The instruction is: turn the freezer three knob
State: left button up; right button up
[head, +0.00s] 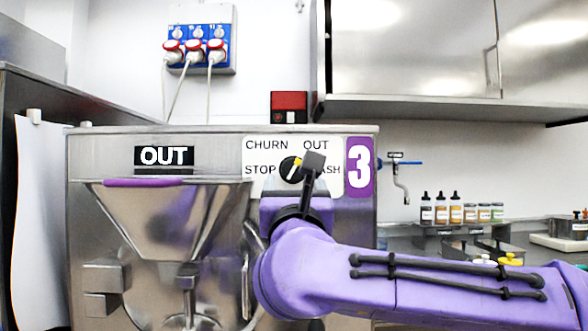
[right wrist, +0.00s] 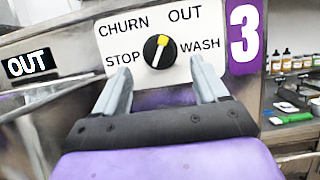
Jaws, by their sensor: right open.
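The freezer three knob (head: 290,169) is a black dial with a yellow pointer on a white label panel marked CHURN, OUT, STOP and WASH. In the right wrist view the knob (right wrist: 159,51) shows whole, its yellow mark pointing up and slightly right, between CHURN and OUT. My right gripper (head: 314,160) is in front of the panel, just right of the knob in the head view, and hides part of WASH. In the right wrist view the right gripper (right wrist: 164,75) is open, its two fingers either side of and below the knob, with nothing between them. My left gripper is out of view.
The steel freezer (head: 220,145) has a purple-rimmed hopper (head: 170,215) and an OUT display (head: 164,156). A purple 3 sign (head: 360,167) is right of the panel. Several bottles and jars (head: 455,210) stand on a shelf at right. A steel cabinet (head: 415,50) hangs above.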

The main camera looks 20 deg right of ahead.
aim_at(293, 173)
jog(key=p+x, duration=0.1)
jog(key=x, duration=0.4)
jog(key=shift+f, duration=0.15)
jog(key=c, duration=1)
jog(key=shift+c, duration=0.2)
